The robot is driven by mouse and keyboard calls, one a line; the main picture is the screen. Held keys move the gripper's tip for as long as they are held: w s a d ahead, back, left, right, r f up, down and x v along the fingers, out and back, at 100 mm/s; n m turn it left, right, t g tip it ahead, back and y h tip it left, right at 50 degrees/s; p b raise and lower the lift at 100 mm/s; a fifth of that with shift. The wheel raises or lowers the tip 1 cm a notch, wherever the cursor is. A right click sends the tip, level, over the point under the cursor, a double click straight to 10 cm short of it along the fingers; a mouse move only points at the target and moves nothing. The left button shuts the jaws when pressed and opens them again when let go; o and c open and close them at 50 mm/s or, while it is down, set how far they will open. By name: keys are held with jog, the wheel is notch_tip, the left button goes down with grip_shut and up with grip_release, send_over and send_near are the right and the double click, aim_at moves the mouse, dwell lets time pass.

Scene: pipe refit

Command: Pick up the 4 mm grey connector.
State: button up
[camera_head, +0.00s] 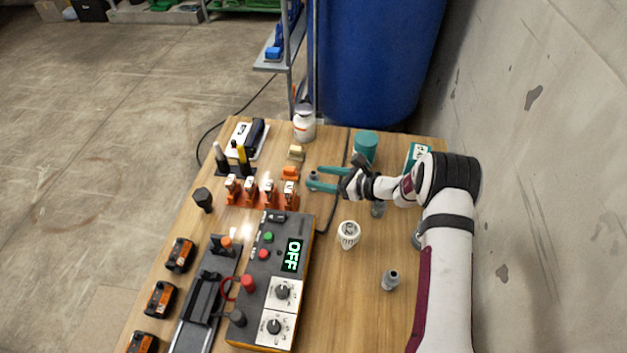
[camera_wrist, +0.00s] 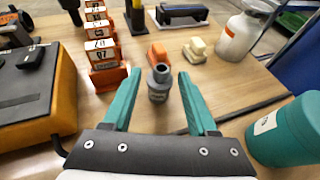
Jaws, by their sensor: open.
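My gripper (camera_head: 314,179) is open, its two teal fingers pointing left over the middle of the table. A grey connector (camera_wrist: 159,86) stands upright between the open fingers in the wrist view. In the head view a small part of this grey connector (camera_head: 313,175) shows at the fingertips. Gaps show between it and both fingers in the wrist view, so it is not gripped. Another grey connector (camera_head: 390,280) stands at the front right, and a further grey piece (camera_head: 377,209) stands below my wrist. No size marking is legible on them.
Orange-based labelled blocks (camera_wrist: 104,62) stand in a row left of the fingers. An orange block (camera_wrist: 157,53) and a beige block (camera_wrist: 196,49) lie beyond. A teal canister (camera_wrist: 288,130) stands close on the right. The control box (camera_head: 271,280) reads OFF; a white jar (camera_head: 348,234) stands beside it.

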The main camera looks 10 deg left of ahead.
jog(key=x, duration=0.2)
jog(key=shift+w+a+f, duration=0.15)
jog(key=shift+a, duration=0.2)
grip_shut()
